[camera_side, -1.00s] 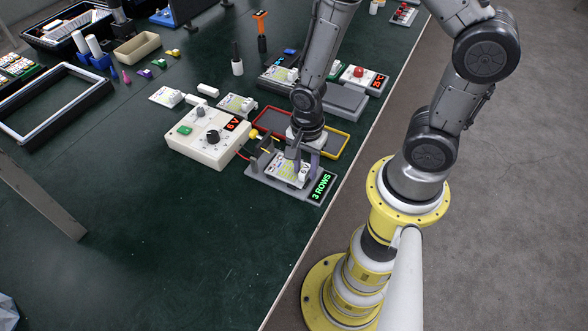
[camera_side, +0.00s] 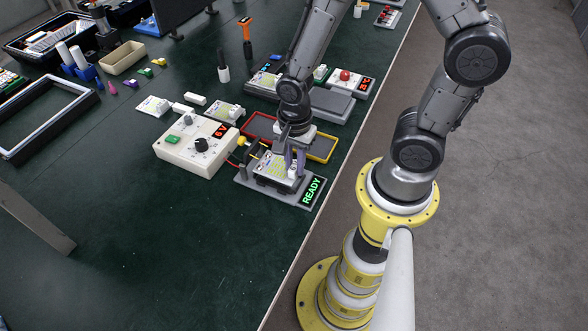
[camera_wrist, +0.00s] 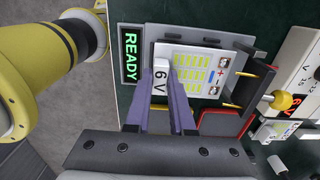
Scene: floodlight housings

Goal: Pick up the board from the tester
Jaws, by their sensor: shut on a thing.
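The board (camera_side: 268,163) is a light panel with yellow patches and a white block marked 6 V. It also shows in the wrist view (camera_wrist: 195,75), with plus and minus terminals on its right. My gripper (camera_side: 294,162) is shut on the white block, with its purple fingers (camera_wrist: 168,100) on either side. The board is over the grey tester (camera_side: 248,182) and appears slightly raised from it; the exact gap is hard to tell. The tester's display (camera_side: 313,191) reads READY in green. The fingers hide part of the block.
A white supply box (camera_side: 185,150) with a dial and a 6 V display stands left of the tester, wired to it. Red and yellow trays (camera_side: 322,150) lie just behind. The table's front edge is close on the right. Open green table (camera_side: 150,260) lies front left.

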